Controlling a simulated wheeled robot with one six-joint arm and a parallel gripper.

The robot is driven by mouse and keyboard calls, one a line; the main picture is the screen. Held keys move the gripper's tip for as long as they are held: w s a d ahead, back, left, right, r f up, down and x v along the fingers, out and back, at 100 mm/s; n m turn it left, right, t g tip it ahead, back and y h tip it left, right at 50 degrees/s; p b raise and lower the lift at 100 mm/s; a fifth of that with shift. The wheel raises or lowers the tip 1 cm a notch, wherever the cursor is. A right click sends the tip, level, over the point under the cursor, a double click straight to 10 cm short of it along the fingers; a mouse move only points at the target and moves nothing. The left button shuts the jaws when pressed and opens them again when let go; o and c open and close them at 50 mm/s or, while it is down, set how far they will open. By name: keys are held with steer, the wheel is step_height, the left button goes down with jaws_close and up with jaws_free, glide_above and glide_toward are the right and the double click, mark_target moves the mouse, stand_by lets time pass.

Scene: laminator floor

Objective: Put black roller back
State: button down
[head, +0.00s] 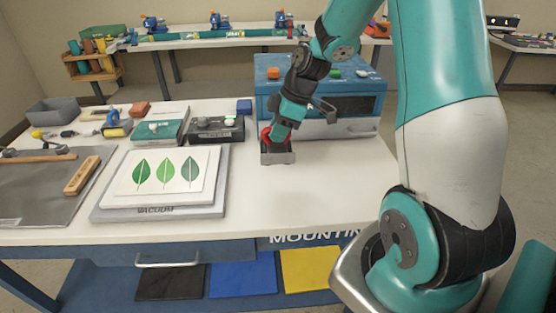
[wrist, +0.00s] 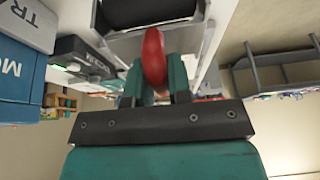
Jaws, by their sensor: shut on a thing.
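My gripper (head: 272,134) is shut on the red handle (wrist: 154,58) of the black roller (wrist: 148,12), and points down at the worktable. In the wrist view the handle stands between the two teal fingers, and the dark roller lies past it at the top edge, partly cut off. A small grey holder (head: 278,158) stands on the white tabletop directly under my gripper. In the head view the roller is mostly hidden by my gripper and the holder. I cannot tell whether the roller rests fully in the holder.
A blue cabinet (head: 318,88) stands close behind my gripper. A vacuum board (head: 157,212) with a leaf print (head: 166,174) lies to the left. A black box (head: 215,131) and a green box (head: 158,131) stand behind it. The tabletop to the right and in front is clear.

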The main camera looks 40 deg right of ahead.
step_height(320, 180, down, 9)
steer(key=shift+f+p, duration=0.1)
steer(key=shift+p, duration=0.3)
steer(key=shift+s+f+b, duration=0.1)
steer(key=shift+f+b, duration=0.5)
steer(key=shift+f, duration=0.1)
steer(key=c, duration=1.1)
jaws_free()
steer(key=shift+o, duration=0.2)
steer(key=shift+r, duration=0.1)
